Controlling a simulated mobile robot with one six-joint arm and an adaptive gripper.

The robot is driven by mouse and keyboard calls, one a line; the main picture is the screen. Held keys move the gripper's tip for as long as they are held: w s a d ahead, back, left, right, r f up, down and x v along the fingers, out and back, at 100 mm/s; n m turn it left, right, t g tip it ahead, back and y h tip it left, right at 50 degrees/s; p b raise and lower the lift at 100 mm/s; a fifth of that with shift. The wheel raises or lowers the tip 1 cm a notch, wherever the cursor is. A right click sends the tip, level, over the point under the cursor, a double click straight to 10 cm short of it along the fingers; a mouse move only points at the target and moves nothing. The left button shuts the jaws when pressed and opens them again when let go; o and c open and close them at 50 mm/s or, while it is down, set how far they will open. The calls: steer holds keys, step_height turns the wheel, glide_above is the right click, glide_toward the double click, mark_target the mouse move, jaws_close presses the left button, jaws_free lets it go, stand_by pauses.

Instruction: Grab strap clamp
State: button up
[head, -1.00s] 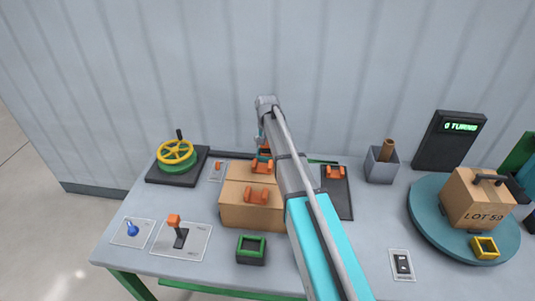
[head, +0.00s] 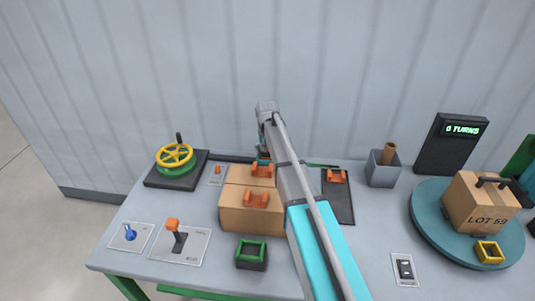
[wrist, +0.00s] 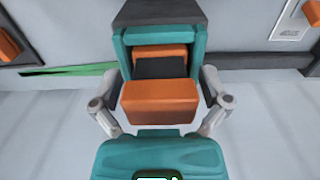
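An orange block-like piece with a dark band (wrist: 160,103), apparently the strap clamp, sits in a teal frame (wrist: 121,60) with a dark top. My gripper (wrist: 163,92) has one finger at each side of the orange piece, spread wide; contact with it is not clear. In the head view my gripper (head: 264,153) reaches down at the back of the boxes, and its fingers are mostly hidden. Orange clamps sit on the rear cardboard box (head: 262,170) and front cardboard box (head: 256,199), and another clamp (head: 336,176) lies on the dark tray.
A yellow handwheel (head: 174,155), orange-knobbed lever (head: 174,230) and blue knob (head: 130,233) are at left. A green-rimmed block (head: 251,254) stands in front. The wall closes the back.

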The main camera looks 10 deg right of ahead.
steer(key=c, duration=0.9)
steer(key=shift+r, duration=0.15)
steer(key=shift+c, duration=0.2)
step_height(320, 180, up, 2)
steer(key=shift+r+p, duration=0.1)
steer(key=shift+p, duration=1.15)
steer(key=s+d+r+p, duration=0.3)
steer(key=s+r+p, duration=0.7)
steer(key=s, duration=0.3)
steer(key=shift+s+d+r, duration=0.2)
steer(key=shift+s+r, duration=0.05)
steer(key=shift+s, duration=0.05)
